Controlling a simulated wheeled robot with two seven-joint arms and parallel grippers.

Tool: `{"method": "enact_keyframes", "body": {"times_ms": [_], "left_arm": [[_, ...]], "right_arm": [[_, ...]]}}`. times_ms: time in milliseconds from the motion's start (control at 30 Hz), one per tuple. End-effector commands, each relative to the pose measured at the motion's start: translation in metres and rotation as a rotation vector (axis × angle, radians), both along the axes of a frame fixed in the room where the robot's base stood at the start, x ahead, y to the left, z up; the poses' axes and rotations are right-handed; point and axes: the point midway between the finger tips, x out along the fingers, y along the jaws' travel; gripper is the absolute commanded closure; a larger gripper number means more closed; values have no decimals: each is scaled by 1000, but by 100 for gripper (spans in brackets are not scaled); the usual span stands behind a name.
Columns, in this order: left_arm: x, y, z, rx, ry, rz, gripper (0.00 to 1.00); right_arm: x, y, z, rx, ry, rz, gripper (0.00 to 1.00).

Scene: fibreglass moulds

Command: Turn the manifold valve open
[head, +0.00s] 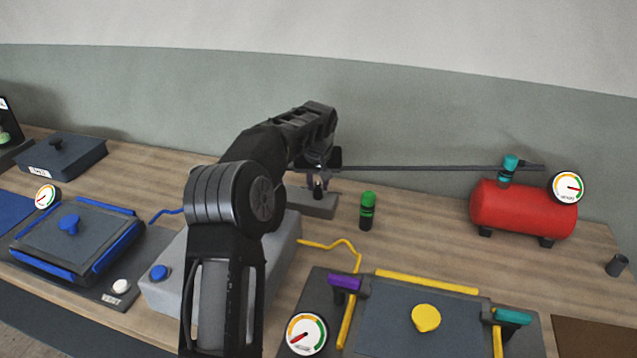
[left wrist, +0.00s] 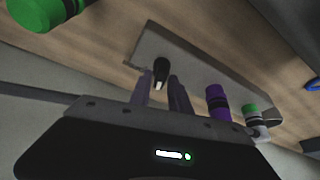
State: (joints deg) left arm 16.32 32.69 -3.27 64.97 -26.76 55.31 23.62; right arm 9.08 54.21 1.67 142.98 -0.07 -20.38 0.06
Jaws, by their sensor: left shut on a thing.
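The manifold is a grey block (head: 318,205) on the bench, partly hidden behind my left arm in the head view. It also shows in the left wrist view (left wrist: 200,68). A small black valve handle (left wrist: 160,70) with a white mark stands up from it. My left gripper (head: 318,182) reaches down over the block. In the left wrist view its two fingers (left wrist: 163,88) stand on either side of the black handle and are shut on it. The handle's exact turn is hard to tell. A purple-and-black fitting (left wrist: 217,103) and a green-capped one (left wrist: 251,113) are at the block's right.
A green-and-black cylinder (head: 367,211) stands right of the manifold. A thin dark rod (head: 425,168) runs toward the red tank (head: 520,210) with its gauge (head: 568,187). A blue-edged mould (head: 75,243) is left; a yellow-edged mould (head: 385,330) is in front.

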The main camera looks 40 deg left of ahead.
Motion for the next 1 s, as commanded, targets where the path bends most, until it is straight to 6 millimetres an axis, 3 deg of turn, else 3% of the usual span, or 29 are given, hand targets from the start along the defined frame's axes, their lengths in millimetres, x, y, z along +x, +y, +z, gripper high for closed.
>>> {"method": "enact_keyframes", "body": {"times_ms": [1000], "left_arm": [[-1, 6, 2, -2, 0, -924, 100]], "right_arm": [[-3, -1, 50, -5, 10, -2, 64]]}}
